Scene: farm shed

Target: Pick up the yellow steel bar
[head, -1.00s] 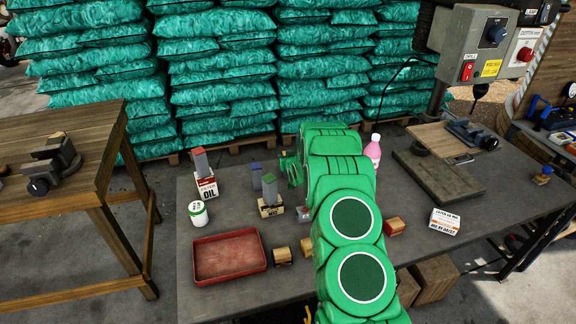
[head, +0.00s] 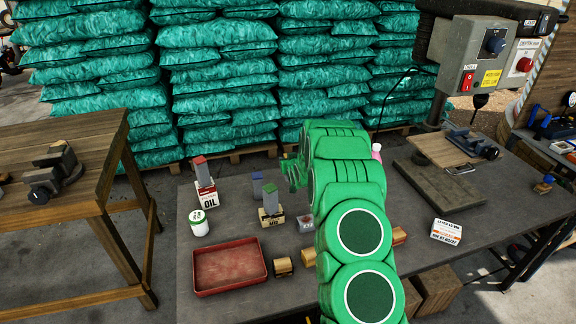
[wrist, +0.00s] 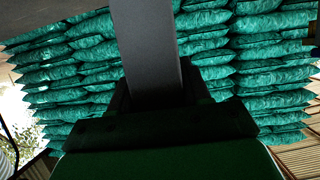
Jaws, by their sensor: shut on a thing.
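My gripper (wrist: 152,100) is shut on a plain grey steel bar (wrist: 147,45), which stands up between the jaws in the wrist view. No yellow shows on the visible part of this bar, and its ends are out of sight. In the head view my gripper (head: 293,173) is above the back of the grey workbench (head: 345,268), largely hidden by my green arm. The bar cannot be made out there.
A red tray (head: 230,290), a white can (head: 199,225), an oil box (head: 206,195) and small wooden blocks (head: 283,267) are on the bench. A drill press (head: 480,60) stands at right. Green sacks (head: 225,75) are stacked behind. A wooden table (head: 65,110) is at left.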

